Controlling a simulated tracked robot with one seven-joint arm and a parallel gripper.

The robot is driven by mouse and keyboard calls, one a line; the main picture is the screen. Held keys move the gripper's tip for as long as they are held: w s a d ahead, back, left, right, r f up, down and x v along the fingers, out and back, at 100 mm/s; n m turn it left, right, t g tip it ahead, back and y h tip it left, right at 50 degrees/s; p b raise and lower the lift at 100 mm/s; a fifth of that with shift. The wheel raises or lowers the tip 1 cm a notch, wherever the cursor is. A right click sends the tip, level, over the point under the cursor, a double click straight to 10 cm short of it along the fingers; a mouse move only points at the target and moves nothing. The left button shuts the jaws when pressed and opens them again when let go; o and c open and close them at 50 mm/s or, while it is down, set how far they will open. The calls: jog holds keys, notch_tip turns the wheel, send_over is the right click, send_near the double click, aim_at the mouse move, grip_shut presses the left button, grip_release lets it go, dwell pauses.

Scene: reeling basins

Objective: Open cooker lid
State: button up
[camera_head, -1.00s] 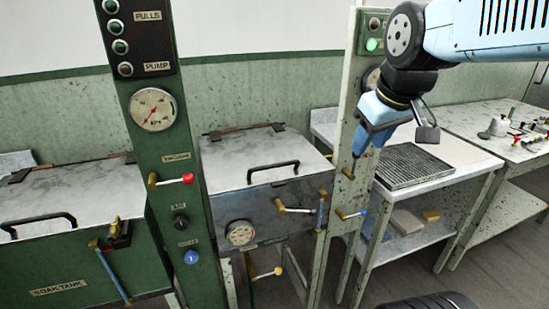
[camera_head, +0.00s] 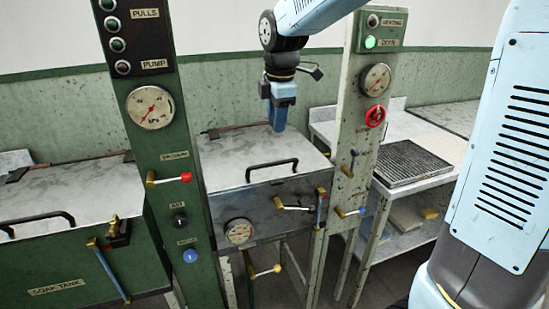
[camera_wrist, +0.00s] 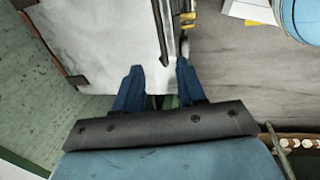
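The cooker's pale metal lid (camera_head: 235,160) lies closed on the middle unit, between two posts. Its black bar handle (camera_head: 272,168) runs along the front part of the lid. In the wrist view the lid (camera_wrist: 100,40) is at the upper left, with the dark handle (camera_wrist: 161,38) near its front edge. My gripper (camera_head: 279,125) points down over the lid's right rear part, behind the handle in the head view. In the wrist view its two blue fingers (camera_wrist: 160,72) are apart with nothing between them. The handle ends just beyond the fingertips.
The soak tank (camera_head: 62,287) with its own lid stands left of a green control post (camera_head: 170,130). A pale post (camera_head: 352,120) with a gauge and red handwheel (camera_head: 375,116) stands right of the cooker. A table with a dark grate (camera_head: 412,163) is farther right.

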aim_at(273, 163)
jog(key=f, duration=0.4)
jog(key=w+f, duration=0.1)
jog(key=f, duration=0.3)
jog(key=w+f, duration=0.1)
jog(key=f, duration=0.4)
jog(key=shift+w+a+f, duration=0.1)
jog(key=shift+w+a, duration=0.15)
jog(key=shift+a, duration=0.05)
jog(key=shift+c, duration=0.4)
grip_shut()
